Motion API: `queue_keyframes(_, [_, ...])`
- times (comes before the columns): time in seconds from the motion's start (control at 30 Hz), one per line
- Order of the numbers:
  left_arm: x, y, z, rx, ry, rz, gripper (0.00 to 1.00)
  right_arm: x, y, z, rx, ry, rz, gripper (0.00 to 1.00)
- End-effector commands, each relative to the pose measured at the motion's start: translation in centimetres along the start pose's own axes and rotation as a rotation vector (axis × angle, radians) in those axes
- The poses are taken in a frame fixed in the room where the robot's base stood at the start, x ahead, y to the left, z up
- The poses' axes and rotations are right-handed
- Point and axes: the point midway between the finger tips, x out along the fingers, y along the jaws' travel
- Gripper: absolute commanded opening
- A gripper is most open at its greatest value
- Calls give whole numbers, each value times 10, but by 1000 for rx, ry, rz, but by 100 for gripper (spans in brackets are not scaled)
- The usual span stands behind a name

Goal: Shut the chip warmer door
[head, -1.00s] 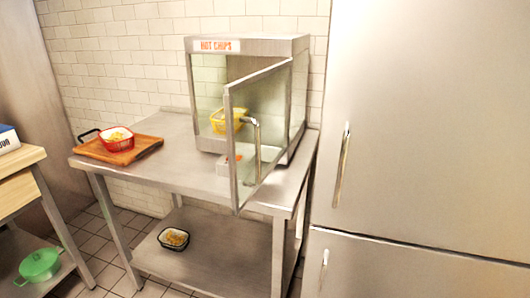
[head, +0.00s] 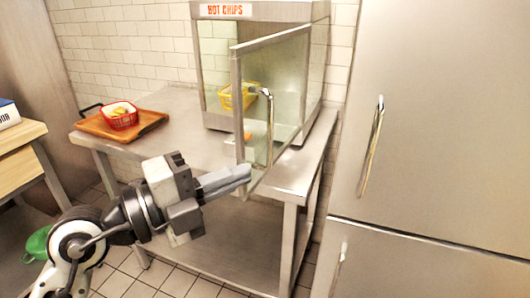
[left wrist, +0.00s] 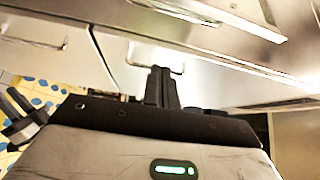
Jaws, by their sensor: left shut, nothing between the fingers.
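The chip warmer (head: 225,10) is a steel and glass cabinet with a "HOT CHIPS" sign, standing on the steel table. Its glass door (head: 252,75) is swung wide open towards me, with its free edge at the left and a bent metal handle (head: 269,120) on it. My left gripper (head: 247,174) is shut and empty, its fingertips at the door's lower free corner in the head view. I cannot tell whether they touch the door. Its dark fingers also show in the left wrist view (left wrist: 161,86).
A yellow basket (head: 238,97) is inside the warmer. A red basket (head: 119,115) stands on a wooden board (head: 90,125) at the table's left. A large steel fridge (head: 450,120) with bar handles stands close on the right. The middle of the tabletop (head: 175,120) is clear.

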Motion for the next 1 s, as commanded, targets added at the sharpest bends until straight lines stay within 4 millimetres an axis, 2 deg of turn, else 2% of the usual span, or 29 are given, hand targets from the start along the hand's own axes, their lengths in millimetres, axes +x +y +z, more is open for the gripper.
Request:
queue_keyframes(0.13, [8,0,4,19,-17,24,0,0,1,-3,-5,3,-1,24])
queue_keyframes(0.23, [22,-1,4,17,-16,22,0,-2,1,-5,-11,2,0,24])
queue_keyframes(0.6, [100,1,5,18,-16,21,0,-4,3,-8,-23,-3,4,24])
queue_keyframes(0.63, [103,2,7,20,-17,24,0,-4,3,-7,-23,-3,4,24])
queue_keyframes(0.7, [95,3,22,24,-22,26,0,-2,3,-5,-22,-3,4,24])
queue_keyframes(0.8, [90,3,32,21,-19,25,0,-1,3,-3,-22,-7,5,24])
queue_keyframes(1.0, [86,2,42,20,-18,23,0,-1,2,-3,-17,-8,4,24])
